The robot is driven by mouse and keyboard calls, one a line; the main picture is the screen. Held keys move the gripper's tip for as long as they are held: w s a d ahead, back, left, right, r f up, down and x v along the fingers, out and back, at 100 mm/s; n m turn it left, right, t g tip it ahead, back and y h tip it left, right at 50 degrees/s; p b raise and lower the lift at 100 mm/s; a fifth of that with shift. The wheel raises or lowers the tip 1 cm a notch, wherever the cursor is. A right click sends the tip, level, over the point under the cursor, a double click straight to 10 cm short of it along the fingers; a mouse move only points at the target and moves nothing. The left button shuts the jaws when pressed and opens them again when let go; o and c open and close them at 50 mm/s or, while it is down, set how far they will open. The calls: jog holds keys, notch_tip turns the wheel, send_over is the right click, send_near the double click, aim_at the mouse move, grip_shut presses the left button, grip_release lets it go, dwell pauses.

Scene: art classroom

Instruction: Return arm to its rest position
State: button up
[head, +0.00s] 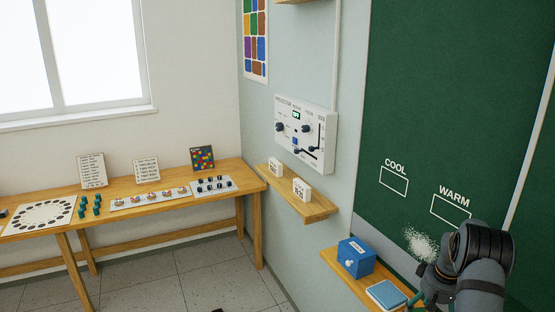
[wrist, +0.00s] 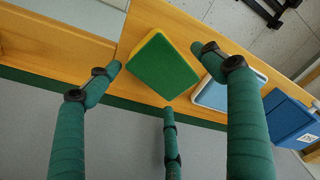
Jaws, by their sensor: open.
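My gripper (wrist: 157,73) has green-wrapped fingers with dark joints. They are spread apart in the wrist view, with nothing held between them. A green and yellow block (wrist: 165,66), like a sponge or eraser, lies on the wooden ledge (wrist: 140,25) below the fingers. I cannot tell whether a finger touches it. In the head view my dark wrist is at the lower right, in front of the green board (head: 455,100). Only a bit of a green finger shows there, and the block is not visible.
A light blue, white-edged pad (head: 387,295) and a blue box (head: 356,257) share the ledge. A white chalk smudge (head: 421,244) is on the board near my wrist. A control panel (head: 305,135) and small shelf (head: 312,208) jut from the wall. A wooden table (head: 150,188) stands left.

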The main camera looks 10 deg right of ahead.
jog(key=shift+s+a+r, duration=0.15)
jog(key=shift+r, duration=1.55)
